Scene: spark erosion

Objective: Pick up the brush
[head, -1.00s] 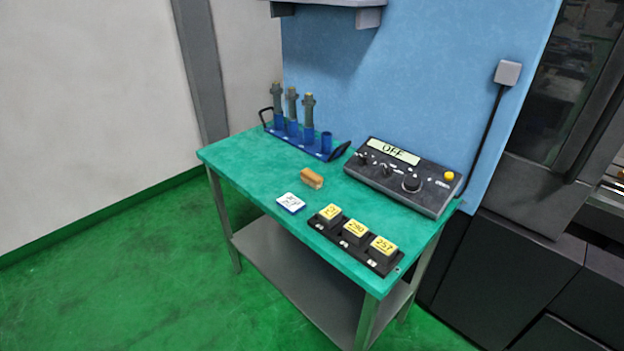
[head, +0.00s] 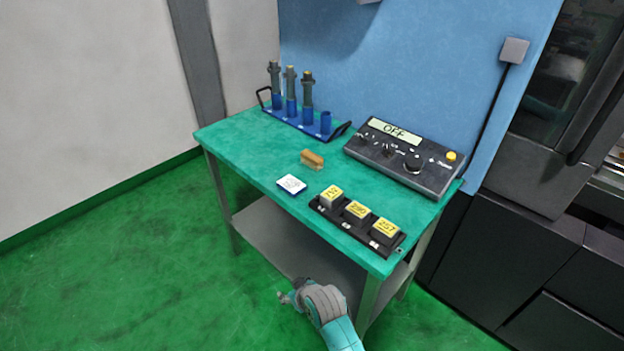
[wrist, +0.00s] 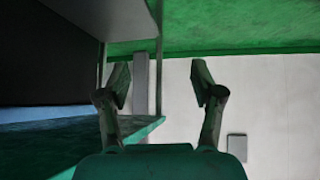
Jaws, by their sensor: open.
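The brush (head: 312,160) is a small block with a tan wooden back and paler bristles below. It lies on the green table top (head: 245,150), near the middle, between the blue rack and the white square tile. My gripper (head: 288,298) is low in front of the table's front edge, apart from the brush and below the table top. In the wrist view my gripper (wrist: 160,85) has its two fingers spread wide with nothing between them. The brush does not show in the wrist view.
A blue rack (head: 285,124) with several upright grey-green tools stands behind the brush. A control box (head: 405,155) reading OFF is to its right. A white square tile (head: 291,184) and a black tray (head: 393,246) with yellow-topped blocks lie toward the front.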

